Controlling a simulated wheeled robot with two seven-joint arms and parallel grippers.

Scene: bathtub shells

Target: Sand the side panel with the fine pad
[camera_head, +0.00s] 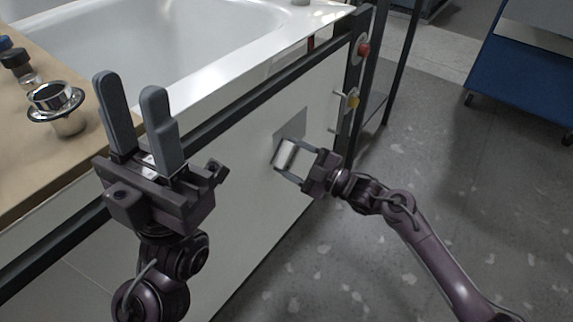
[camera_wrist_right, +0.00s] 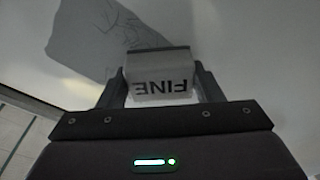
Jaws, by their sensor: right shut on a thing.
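The side panel (camera_head: 235,130) is the pale upright face below the bathtub rim, framed by dark bars. A grey patch (camera_head: 293,124) shows on it; the patch also appears in the right wrist view (camera_wrist_right: 90,40). My right gripper (camera_head: 288,160) is shut on the fine pad (camera_wrist_right: 160,75), a white block marked "FINE". In the head view the pad (camera_head: 284,154) is at the lower edge of the patch; I cannot tell whether it touches the panel. My left gripper (camera_head: 132,100) is open and empty, fingers pointing up, in front of the wooden board.
A white bathtub (camera_head: 180,50) sits above the panel. A wooden board (camera_head: 60,150) at left bears a metal drain fitting (camera_head: 57,105) and dark-capped bottles (camera_head: 18,66). A red button (camera_head: 363,49) is on the frame post. A blue cart (camera_head: 525,75) stands at upper right; grey floor is free.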

